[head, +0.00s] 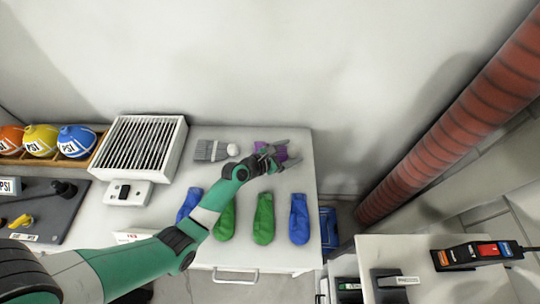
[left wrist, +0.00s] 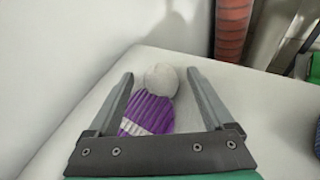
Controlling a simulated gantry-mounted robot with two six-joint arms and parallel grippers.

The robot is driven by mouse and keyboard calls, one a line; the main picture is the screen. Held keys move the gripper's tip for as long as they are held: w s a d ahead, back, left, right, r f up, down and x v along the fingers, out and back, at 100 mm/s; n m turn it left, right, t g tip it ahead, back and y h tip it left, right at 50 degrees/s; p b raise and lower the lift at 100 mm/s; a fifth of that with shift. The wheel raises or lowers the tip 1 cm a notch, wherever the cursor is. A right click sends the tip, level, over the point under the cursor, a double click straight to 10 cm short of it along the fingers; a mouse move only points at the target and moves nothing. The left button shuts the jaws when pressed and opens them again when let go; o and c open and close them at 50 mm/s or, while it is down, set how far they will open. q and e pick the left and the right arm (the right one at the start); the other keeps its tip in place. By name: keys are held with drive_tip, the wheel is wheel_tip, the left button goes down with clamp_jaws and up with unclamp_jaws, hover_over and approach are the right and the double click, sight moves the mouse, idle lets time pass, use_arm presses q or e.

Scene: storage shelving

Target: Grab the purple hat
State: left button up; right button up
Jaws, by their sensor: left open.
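The purple hat (head: 279,150) lies at the back right of the white table, partly hidden by my gripper in the head view. In the left wrist view the purple knitted hat (left wrist: 150,112) has a white pompom (left wrist: 161,79) and a pale patch, and lies on the white surface between my fingers. My left gripper (head: 279,155) is open; it also shows in the left wrist view (left wrist: 158,85), with a finger on each side of the hat. I cannot tell whether the fingers touch it. My right gripper is not in view.
A grey hat with a white pompom (head: 211,151) lies left of the purple one. Blue and green cloth items (head: 263,218) lie along the table's front. The wall is close behind.

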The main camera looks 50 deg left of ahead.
use_arm(q)
clamp_jaws()
idle(0.4)
